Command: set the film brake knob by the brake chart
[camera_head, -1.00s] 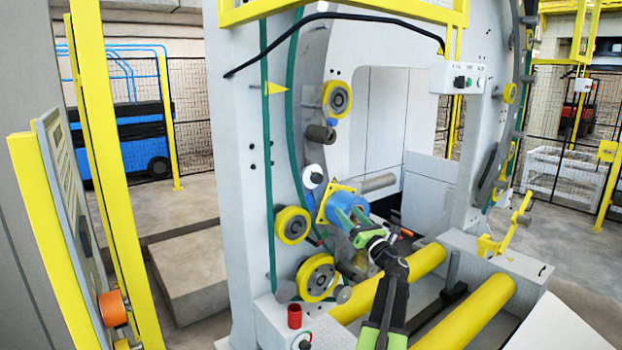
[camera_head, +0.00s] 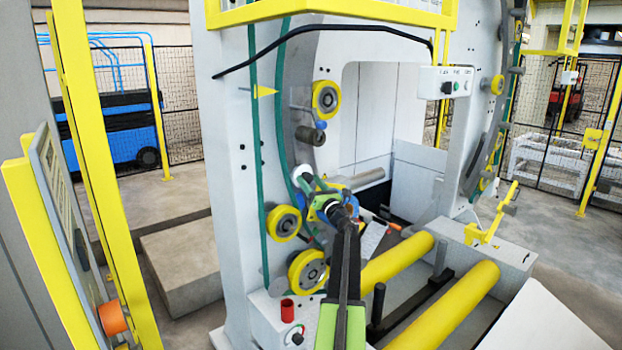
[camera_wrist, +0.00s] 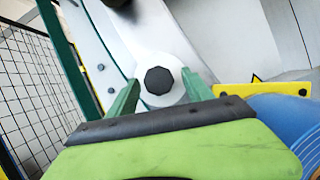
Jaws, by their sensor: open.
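The film brake knob is a dark, many-sided knob (camera_wrist: 159,80) on a round white disc (camera_wrist: 178,66), seen face-on in the wrist view. In the head view the white disc (camera_head: 303,172) shows at the ring's lower left, partly behind my gripper. My gripper (camera_wrist: 160,90) is open, with one green finger on each side of the knob in the picture. I cannot tell whether the fingers touch it or how deep they reach. In the head view my gripper (camera_head: 312,184) is at the disc. I cannot make out a readable brake chart.
A blue film roll (camera_wrist: 275,112) with a yellow plate (camera_wrist: 236,90) is close on the right. Yellow rollers (camera_head: 284,222) sit below the knob. A panel (camera_head: 72,210) stands at far left, seen nearly edge-on.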

